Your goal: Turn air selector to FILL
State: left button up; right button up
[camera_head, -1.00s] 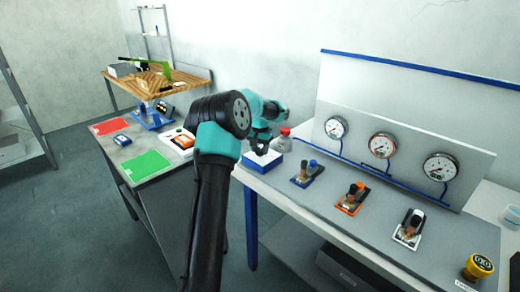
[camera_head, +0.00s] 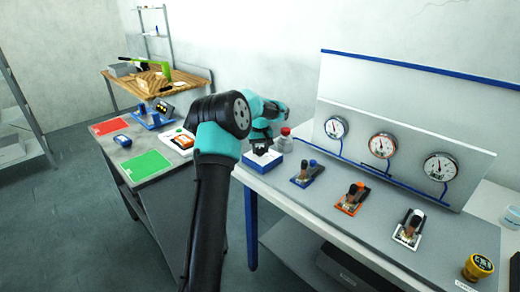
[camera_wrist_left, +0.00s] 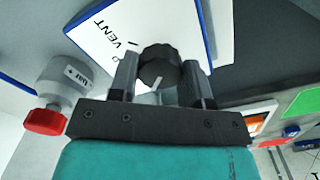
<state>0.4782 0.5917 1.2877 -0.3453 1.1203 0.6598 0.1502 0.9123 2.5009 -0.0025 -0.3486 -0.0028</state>
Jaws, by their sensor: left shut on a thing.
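The air selector is a dark ribbed knob (camera_wrist_left: 158,66) with a white pointer mark, on a white plate (camera_wrist_left: 110,35) that reads VENT; other lettering is partly hidden. In the head view the selector's white and blue base (camera_head: 264,163) sits at the left end of the bench. My left gripper (camera_wrist_left: 160,80) is shut on the knob, one finger on each side of it. In the head view the left gripper (camera_head: 263,150) covers most of the knob. FILL cannot be read in either view. My right gripper is not in view.
A red-capped grey fitting (camera_head: 285,141) stands close beside the selector; it also shows in the left wrist view (camera_wrist_left: 60,90). Three gauges (camera_head: 381,145) stand behind three small valve units (camera_head: 352,198). A yellow knob (camera_head: 478,267) is at the bench's right. A side table (camera_head: 160,190) stands left.

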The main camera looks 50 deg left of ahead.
aim_at(260, 149)
pick_arm(q)
jog(key=o, duration=0.9)
jog(key=shift+o, duration=0.2)
jog(key=shift+r, duration=0.1)
notch_tip(260, 149, up, 17)
dwell(0.3)
jog(key=shift+r, duration=0.1)
